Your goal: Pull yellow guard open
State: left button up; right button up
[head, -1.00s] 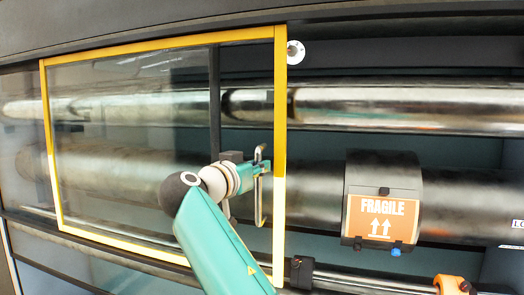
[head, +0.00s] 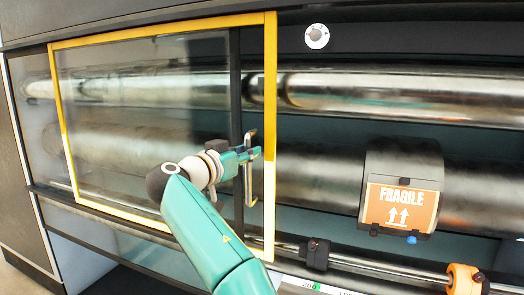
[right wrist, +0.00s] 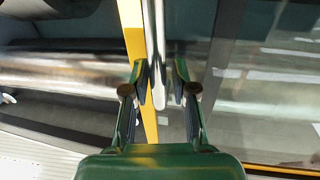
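The yellow guard (head: 270,90) is a clear pane in a yellow frame on the left part of the printer front. Its right edge stands clear to the left of the round knob, with uncovered rollers to the right. A metal bar handle (head: 249,185) is fixed near that edge. My right gripper (head: 250,153) is at the handle. In the right wrist view the handle (right wrist: 158,60) lies between the fingertips (right wrist: 160,75), with a visible gap on the right finger's side. The fingers look apart around it. My left gripper is not in view.
A round white knob (head: 317,36) is on the dark panel above the rollers. A black cover with an orange FRAGILE label (head: 400,208) sits on the lower roller at the right. A thin rail with an orange clamp (head: 464,280) runs below it.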

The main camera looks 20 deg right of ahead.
jog(key=shift+o, duration=0.5)
jog(key=shift+a, duration=0.15)
jog(key=v, duration=1.1)
jog(key=shift+s+a, duration=0.15)
jog(key=shift+a, duration=0.15)
jog(key=shift+f, duration=0.15)
